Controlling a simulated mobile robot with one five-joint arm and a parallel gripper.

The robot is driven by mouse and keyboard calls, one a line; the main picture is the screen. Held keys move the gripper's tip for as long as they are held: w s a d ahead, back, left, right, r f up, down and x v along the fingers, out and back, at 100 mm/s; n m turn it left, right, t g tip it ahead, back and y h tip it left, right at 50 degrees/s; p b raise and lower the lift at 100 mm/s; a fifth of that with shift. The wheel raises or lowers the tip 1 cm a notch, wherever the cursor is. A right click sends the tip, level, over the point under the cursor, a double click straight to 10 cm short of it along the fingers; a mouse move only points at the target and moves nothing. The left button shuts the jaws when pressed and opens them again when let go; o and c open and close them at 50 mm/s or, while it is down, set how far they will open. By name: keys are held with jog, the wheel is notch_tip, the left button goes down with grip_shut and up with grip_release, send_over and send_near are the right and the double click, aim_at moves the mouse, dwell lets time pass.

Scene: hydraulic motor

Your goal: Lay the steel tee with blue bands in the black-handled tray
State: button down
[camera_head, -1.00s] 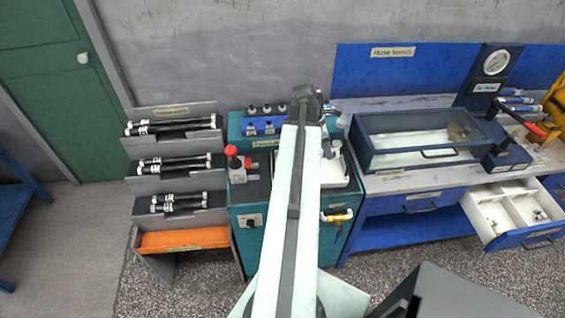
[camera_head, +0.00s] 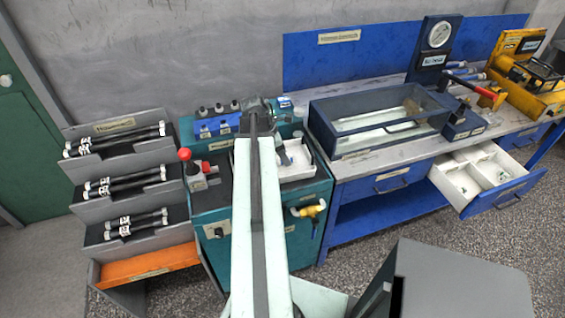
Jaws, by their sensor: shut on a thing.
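My gripper (camera_head: 262,114) is at the far end of my raised arm, above the back of the teal cabinet. It is shut on a small steel piece with blue on it, which looks like the steel tee (camera_head: 285,103); its full shape is partly hidden. A white tray (camera_head: 311,166) sits on the cabinet top just right of my arm, below the gripper in the picture. A small grey-blue fitting (camera_head: 283,156) lies in it. I cannot make out a black handle on this tray.
A glass-lidded box (camera_head: 340,141) with a dark frame stands on the blue bench at right. An open blue drawer (camera_head: 505,199) juts out below. A red-knobbed valve (camera_head: 186,156) stands left of my arm. Black hoses fill the grey rack (camera_head: 95,199) at far left.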

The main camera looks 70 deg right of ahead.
jog(key=shift+f, duration=0.75)
jog(key=c, duration=0.7)
grip_release()
jog(key=shift+r, duration=0.15)
jog(key=p+v, duration=1.1)
jog(key=v, duration=0.1)
jog(key=shift+r, duration=0.2)
jog(key=shift+s, duration=0.15)
